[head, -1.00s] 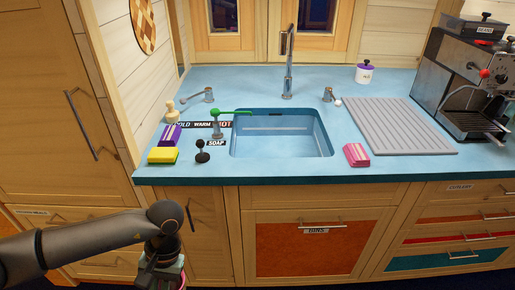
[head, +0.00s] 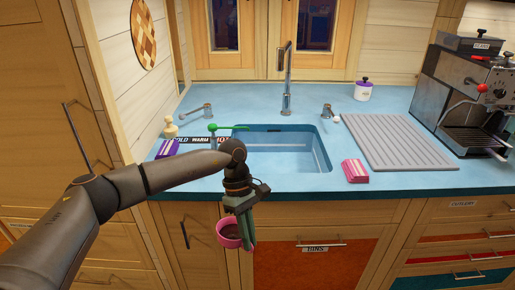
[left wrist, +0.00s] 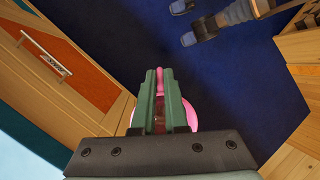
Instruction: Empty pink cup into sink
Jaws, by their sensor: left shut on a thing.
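My left gripper (head: 246,228) is shut on the pink cup (head: 222,238) and holds it in front of the cabinet, below the counter's front edge. The cup looks upright in the head view, with something dark brown inside. In the left wrist view the green fingers (left wrist: 160,105) close on the cup's pink handle (left wrist: 160,75), and the pink rim (left wrist: 190,112) shows behind them. The blue sink (head: 290,158) is set in the counter, above and beyond the cup. My left arm hides the sink's front left corner. My right gripper is not in view.
A tall faucet (head: 287,85) stands behind the sink. A pink sponge (head: 355,171) lies at its right front, beside a grey draining board (head: 398,140). A coffee machine (head: 470,95) stands at right.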

